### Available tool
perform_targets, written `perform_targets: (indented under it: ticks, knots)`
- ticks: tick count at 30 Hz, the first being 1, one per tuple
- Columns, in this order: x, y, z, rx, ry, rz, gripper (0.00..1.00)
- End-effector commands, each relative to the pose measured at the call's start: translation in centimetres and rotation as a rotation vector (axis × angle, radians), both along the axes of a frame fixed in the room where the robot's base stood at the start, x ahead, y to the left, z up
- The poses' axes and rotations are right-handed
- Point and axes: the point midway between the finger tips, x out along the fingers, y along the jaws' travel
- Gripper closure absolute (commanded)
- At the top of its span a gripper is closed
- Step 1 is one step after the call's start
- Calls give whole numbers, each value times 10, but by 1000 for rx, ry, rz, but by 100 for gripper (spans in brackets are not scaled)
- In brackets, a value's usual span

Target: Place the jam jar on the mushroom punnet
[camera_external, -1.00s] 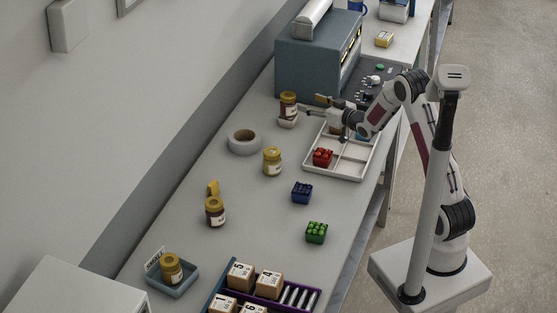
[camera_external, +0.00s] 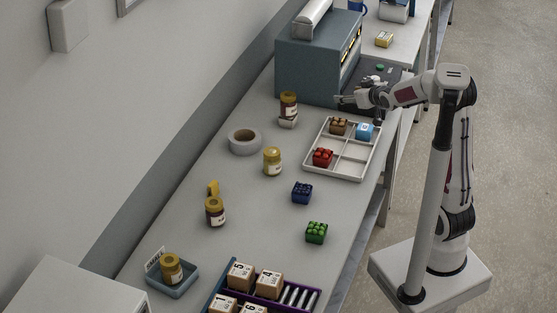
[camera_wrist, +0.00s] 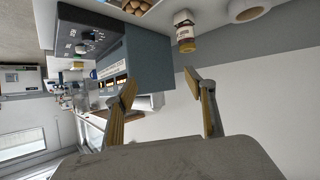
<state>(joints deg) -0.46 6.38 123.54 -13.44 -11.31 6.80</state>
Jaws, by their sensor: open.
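The punnet's contents are hidden. In the wrist view the jar (camera_wrist: 185,38) appears upside down beyond the fingers, apart from them. My gripper (camera_external: 341,100) is open and empty, to the right of the jar and near the blue-grey machine. In the wrist view its two fingers (camera_wrist: 161,80) are spread with nothing between them.
The blue-grey machine (camera_external: 308,68) stands behind.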

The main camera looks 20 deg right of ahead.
Motion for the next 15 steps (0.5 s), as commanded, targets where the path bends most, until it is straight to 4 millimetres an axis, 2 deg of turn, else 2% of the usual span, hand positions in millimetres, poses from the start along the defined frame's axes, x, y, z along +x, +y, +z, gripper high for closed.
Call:
perform_targets:
  ticks: [6, 15]
  knots:
    - [-51, -12, 14, -9, 80, -43, 45]
    - [-128, -23, 20, -11, 205, -90, 45]
